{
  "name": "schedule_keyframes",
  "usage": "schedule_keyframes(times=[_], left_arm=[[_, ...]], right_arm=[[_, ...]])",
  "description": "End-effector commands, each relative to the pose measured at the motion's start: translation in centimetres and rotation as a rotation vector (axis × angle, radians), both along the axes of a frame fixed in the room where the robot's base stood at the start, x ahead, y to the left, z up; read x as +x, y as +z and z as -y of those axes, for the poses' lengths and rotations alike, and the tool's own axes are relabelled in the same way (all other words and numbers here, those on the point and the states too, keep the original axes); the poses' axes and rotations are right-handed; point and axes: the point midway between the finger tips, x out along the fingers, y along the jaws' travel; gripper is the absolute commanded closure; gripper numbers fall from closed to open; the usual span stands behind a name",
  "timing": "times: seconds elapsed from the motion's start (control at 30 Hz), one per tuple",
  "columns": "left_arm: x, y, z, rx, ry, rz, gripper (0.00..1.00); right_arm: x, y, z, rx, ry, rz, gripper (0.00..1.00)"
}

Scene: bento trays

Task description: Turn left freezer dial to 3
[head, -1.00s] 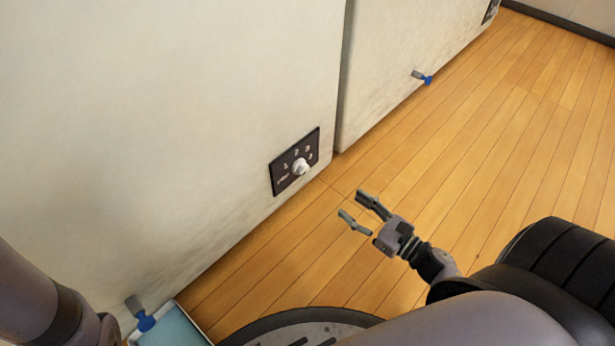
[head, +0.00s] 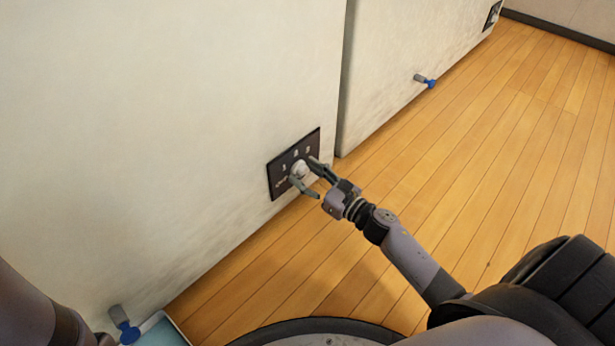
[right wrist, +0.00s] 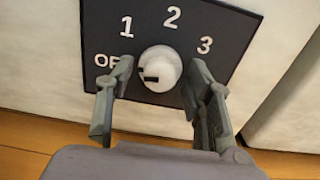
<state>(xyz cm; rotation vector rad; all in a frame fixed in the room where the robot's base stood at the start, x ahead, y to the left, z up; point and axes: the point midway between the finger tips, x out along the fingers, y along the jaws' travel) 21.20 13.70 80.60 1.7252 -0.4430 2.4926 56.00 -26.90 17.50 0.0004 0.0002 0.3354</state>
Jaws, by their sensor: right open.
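The left freezer dial is a white round knob (right wrist: 160,69) on a dark panel (right wrist: 226,30) marked OFF, 1, 2 and 3. Its dark pointer mark faces left, a little below the OFF label. In the head view the knob (head: 299,169) sits on the panel (head: 277,180) low on the freezer front. My right gripper (head: 305,177) is open at the panel, one finger on each side of the knob. In the right wrist view the open fingers (right wrist: 160,88) flank the knob with small gaps. My left gripper is not in view; only part of my left arm shows.
The left freezer (head: 150,120) fills the left side. A second freezer (head: 400,60) stands beyond it, with a blue-tipped spigot (head: 430,83). Another blue spigot (head: 124,325) and a pale blue tray (head: 165,333) are at lower left. The wooden floor (head: 500,150) is clear on the right.

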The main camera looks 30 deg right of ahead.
Motion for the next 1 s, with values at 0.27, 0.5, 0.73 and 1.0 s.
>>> schedule_keyframes(times=[0.27,0.5,0.73,1.0], left_arm=[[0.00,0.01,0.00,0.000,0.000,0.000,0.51],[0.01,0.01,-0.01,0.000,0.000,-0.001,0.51],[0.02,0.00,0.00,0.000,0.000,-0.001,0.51],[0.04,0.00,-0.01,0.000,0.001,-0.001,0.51]], right_arm=[[0.04,0.01,-0.01,0.000,0.000,-0.001,0.55],[0.03,0.01,-0.01,0.000,0.000,0.000,0.71],[0.05,0.03,0.00,0.000,0.000,0.000,0.86],[0.14,0.10,0.01,-0.001,-0.002,0.001,1.00]])
